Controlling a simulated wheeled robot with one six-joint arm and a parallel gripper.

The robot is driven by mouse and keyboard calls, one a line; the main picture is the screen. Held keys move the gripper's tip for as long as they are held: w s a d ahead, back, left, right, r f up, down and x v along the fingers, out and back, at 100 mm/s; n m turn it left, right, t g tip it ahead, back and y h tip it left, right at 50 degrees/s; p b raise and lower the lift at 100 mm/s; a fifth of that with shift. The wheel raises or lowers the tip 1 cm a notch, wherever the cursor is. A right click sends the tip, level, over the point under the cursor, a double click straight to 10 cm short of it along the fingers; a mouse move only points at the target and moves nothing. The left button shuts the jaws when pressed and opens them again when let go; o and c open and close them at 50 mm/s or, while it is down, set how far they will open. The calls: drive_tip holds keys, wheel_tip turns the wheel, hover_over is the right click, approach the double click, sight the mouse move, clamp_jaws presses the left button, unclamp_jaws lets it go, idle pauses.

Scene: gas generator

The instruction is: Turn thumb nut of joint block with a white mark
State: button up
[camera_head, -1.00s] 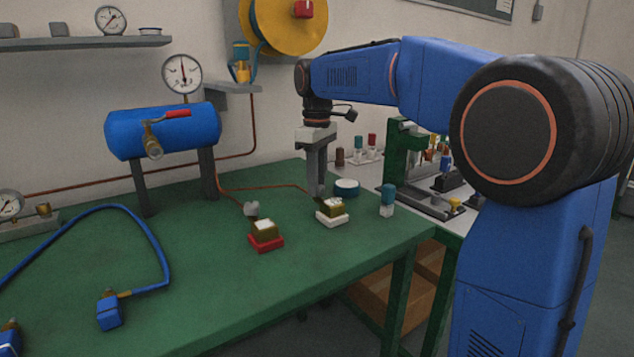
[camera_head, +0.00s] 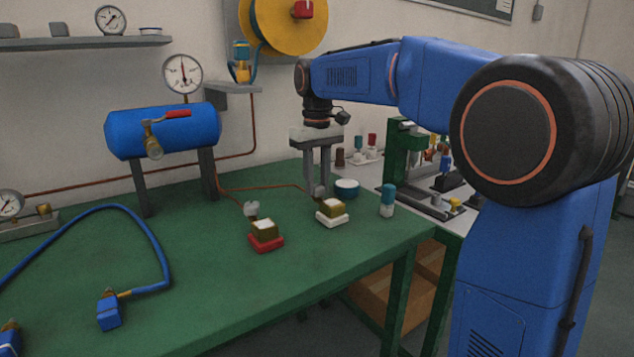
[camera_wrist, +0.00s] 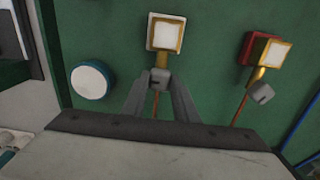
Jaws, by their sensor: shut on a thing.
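The joint block with the white base (camera_head: 331,212) stands on the green bench toward its right end. It is brass-coloured with a white top, which also shows in the wrist view (camera_wrist: 166,33). My gripper (camera_head: 319,190) points down behind this block. In the wrist view its fingers (camera_wrist: 161,83) are shut on the grey thumb nut (camera_wrist: 159,76) at the end of the block's brass neck. A second joint block with a red base (camera_head: 266,238) stands to the left, its own grey thumb nut (camera_head: 251,209) free. It also shows in the wrist view (camera_wrist: 265,50).
A round white-topped teal container (camera_head: 346,188) stands just right of my gripper. A teal-capped bottle (camera_head: 387,201) is near the bench's right edge. A blue tank (camera_head: 163,130) and a blue hose (camera_head: 150,240) are at left. The front middle of the bench is clear.

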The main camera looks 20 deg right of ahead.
sight(317, 185)
drive_tip(key=o, duration=1.1)
drive_tip(key=shift+c, duration=0.2)
wheel_tip(317, 185, up, 18)
drive_tip(key=shift+f, duration=0.25)
